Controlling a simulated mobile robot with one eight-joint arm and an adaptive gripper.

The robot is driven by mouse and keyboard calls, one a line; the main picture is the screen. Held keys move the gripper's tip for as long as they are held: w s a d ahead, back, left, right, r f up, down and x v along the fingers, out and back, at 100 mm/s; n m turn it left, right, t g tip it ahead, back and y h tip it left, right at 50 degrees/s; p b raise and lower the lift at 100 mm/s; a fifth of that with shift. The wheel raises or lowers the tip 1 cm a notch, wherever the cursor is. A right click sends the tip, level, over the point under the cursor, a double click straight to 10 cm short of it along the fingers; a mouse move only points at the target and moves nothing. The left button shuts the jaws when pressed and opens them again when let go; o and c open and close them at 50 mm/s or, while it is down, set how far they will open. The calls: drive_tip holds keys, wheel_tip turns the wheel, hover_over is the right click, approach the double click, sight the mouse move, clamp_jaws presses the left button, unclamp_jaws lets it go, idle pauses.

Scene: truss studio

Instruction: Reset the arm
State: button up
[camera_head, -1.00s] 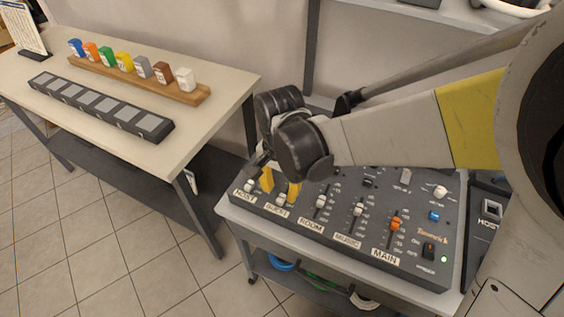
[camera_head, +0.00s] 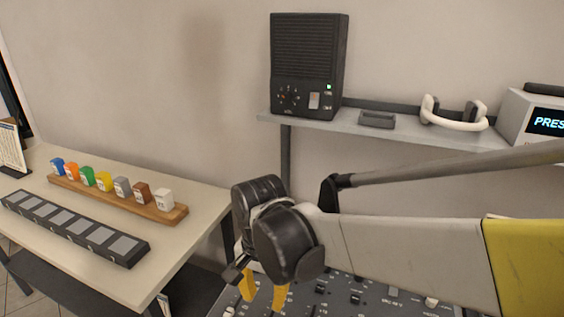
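My arm reaches in from the right side of the head view, with grey and yellow links. My gripper (camera_head: 262,291) hangs at its end with the yellow fingertips pointing down. The two fingertips stand apart with a gap between them and nothing visible in it. The gripper is over the left part of the mixer panel (camera_head: 345,293). Most of the panel is cut off by the lower picture edge or hidden behind my arm.
A table (camera_head: 183,248) at left bears a wooden rack (camera_head: 118,200) of coloured blocks and a dark slotted strip (camera_head: 75,228). A wall shelf (camera_head: 390,131) above my arm holds a black speaker (camera_head: 308,65), white headphones (camera_head: 455,122) and a display box (camera_head: 535,115).

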drive_tip(key=s+d+r+n+t, duration=0.2)
drive_tip(key=d+t, duration=0.1)
drive_tip(key=d, duration=0.9)
drive_tip(key=s+d+r+n+t, duration=0.1)
drive_tip(key=s+d+r+t, duration=0.2)
drive_tip(key=d, duration=0.9)
drive_tip(key=shift+r+n+t, duration=0.3)
drive_tip(key=shift+n+t, duration=0.1)
drive_tip(key=shift+t, duration=0.1)
drive_tip(key=shift+d, duration=0.15)
